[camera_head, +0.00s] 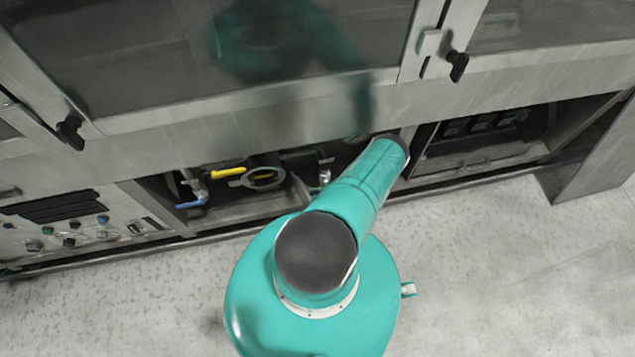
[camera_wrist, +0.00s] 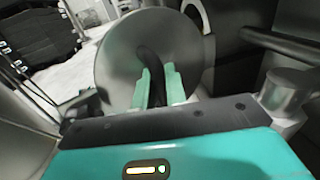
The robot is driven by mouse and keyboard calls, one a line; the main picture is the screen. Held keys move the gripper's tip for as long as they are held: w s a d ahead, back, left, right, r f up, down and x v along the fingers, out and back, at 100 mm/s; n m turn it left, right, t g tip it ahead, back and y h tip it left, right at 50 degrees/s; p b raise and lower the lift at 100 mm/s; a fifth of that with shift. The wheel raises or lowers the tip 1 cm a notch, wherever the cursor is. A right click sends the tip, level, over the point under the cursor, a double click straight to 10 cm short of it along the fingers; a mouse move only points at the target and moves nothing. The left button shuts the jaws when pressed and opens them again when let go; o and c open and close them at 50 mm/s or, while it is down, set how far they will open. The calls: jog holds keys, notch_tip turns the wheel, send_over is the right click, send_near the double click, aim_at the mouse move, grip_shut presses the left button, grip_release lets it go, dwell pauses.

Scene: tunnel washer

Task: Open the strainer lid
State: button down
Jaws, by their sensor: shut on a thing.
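In the wrist view, the strainer lid (camera_wrist: 120,62) is a round grey metal disc with a dark curved handle (camera_wrist: 150,62) across its face. It stands steeply tilted, facing my gripper. My gripper (camera_wrist: 159,80) has two green fingers, one on each side of the handle, and is shut on it. In the head view, my teal arm reaches into the open bay under the machine and hides my gripper. A round strainer opening (camera_head: 264,178) with a yellowish inside shows left of the arm.
A yellow lever (camera_head: 228,173) and a blue lever (camera_head: 191,204) sit left of the opening. A control panel (camera_head: 75,228) is farther left. A metal leg (camera_head: 590,150) stands at the right. Pipes (camera_wrist: 285,45) run close on the right in the wrist view. The floor (camera_head: 500,270) is clear.

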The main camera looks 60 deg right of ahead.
jog(key=shift+w+d, duration=0.15)
jog(key=shift+w, duration=0.05)
jog(key=c, duration=1.5)
grip_release()
jog(key=shift+s, duration=0.25)
